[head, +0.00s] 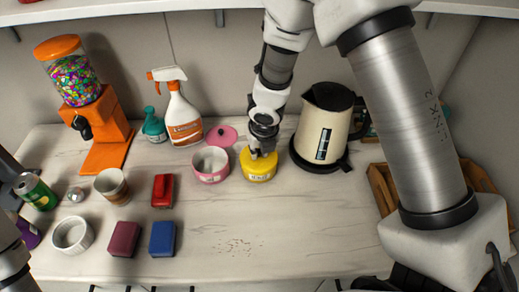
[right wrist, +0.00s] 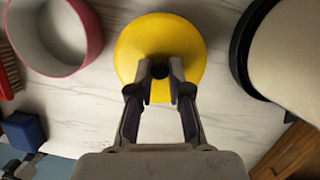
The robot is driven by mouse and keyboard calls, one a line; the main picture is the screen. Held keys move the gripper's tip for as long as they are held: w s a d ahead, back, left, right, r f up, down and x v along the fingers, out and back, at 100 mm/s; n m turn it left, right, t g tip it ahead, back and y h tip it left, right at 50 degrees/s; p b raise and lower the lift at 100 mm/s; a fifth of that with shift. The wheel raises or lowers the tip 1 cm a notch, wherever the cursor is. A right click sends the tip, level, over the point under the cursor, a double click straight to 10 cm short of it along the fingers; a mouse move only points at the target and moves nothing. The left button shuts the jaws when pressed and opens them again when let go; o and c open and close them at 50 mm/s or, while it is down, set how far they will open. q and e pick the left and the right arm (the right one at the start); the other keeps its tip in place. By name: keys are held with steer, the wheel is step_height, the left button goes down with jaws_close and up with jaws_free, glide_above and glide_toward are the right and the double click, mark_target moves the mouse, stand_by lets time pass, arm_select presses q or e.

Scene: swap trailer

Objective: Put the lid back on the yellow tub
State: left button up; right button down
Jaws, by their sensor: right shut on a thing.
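The yellow tub (head: 258,175) stands on the counter, left of the kettle. My right gripper (head: 262,153) comes down from above onto its top. In the right wrist view, the round yellow lid (right wrist: 160,32) lies under my right gripper (right wrist: 160,72), whose fingers are shut on the lid's knob. The lid looks level and over the tub; I cannot tell whether it is fully seated. My left arm shows only in part at the left edge, with dark finger-like parts (head: 10,180) cut off by the picture.
An open pink tub (head: 210,166) stands close left of the yellow one, its pink lid (head: 221,136) behind it. The kettle (head: 325,125) is close on the right. A spray bottle (head: 183,115) stands behind. A wooden crate (head: 380,190) is at right.

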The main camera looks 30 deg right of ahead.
steer(key=c, duration=0.5)
jaws_free()
steer(key=shift+c, duration=0.2)
step_height(320, 180, up, 7)
steer(key=p, duration=0.7)
jaws_close()
steer(key=shift+f, duration=0.15)
stand_by(1.0)
